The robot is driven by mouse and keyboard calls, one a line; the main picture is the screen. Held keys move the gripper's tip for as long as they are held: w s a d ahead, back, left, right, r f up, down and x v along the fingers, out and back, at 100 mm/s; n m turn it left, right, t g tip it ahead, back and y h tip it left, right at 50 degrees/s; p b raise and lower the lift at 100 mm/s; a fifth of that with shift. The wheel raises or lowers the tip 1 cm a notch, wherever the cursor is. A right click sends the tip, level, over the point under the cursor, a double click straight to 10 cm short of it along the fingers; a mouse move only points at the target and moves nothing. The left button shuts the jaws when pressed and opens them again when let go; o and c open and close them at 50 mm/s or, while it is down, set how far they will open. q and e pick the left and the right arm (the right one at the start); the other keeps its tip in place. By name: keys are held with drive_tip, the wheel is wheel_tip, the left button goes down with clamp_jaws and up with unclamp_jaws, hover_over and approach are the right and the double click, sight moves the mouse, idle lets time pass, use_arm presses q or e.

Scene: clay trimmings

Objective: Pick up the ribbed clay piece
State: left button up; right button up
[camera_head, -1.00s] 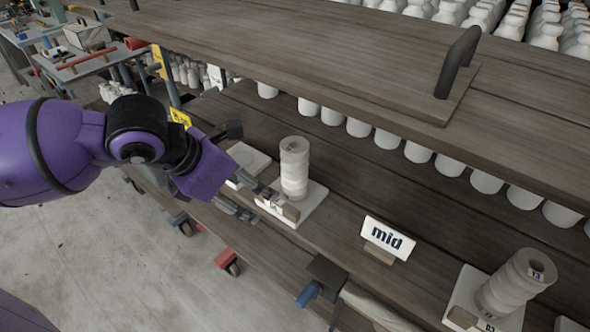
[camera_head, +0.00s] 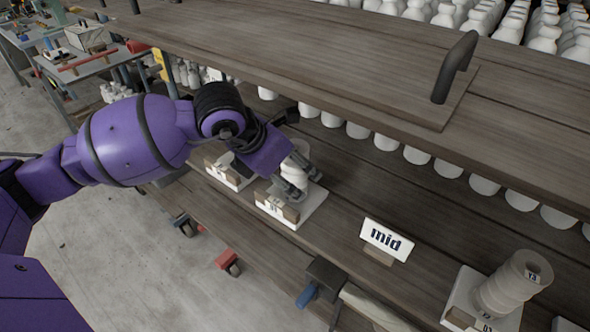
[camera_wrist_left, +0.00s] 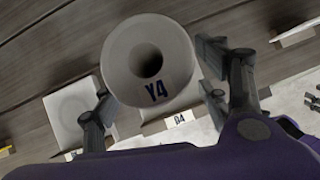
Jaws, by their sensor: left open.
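The ribbed clay piece (camera_head: 292,176) is a pale stacked-ring column standing upright on a white tile (camera_head: 313,204) on the wooden shelf. In the left wrist view the clay piece (camera_wrist_left: 150,62) shows from above, with a round hole and the mark "Y4". My left gripper (camera_head: 300,182) is open at the piece, with fingers on both sides of it; in the left wrist view the gripper (camera_wrist_left: 158,100) shows a gap to the right finger. My right gripper is not in view.
A second ribbed piece (camera_head: 513,284) marked "Y3" stands on a tile at the lower right. Another tile (camera_head: 232,172) lies to the left. The upper shelf (camera_head: 330,60) overhangs behind.

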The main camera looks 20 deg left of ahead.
use_arm(q)
drive_tip(key=shift+w+d+f, duration=0.15)
drive_tip(key=shift+w+f, duration=0.1)
drive_tip(key=shift+f, duration=0.3)
drive_tip(key=c, duration=1.6)
drive_tip(key=shift+r, duration=0.1)
clamp_jaws()
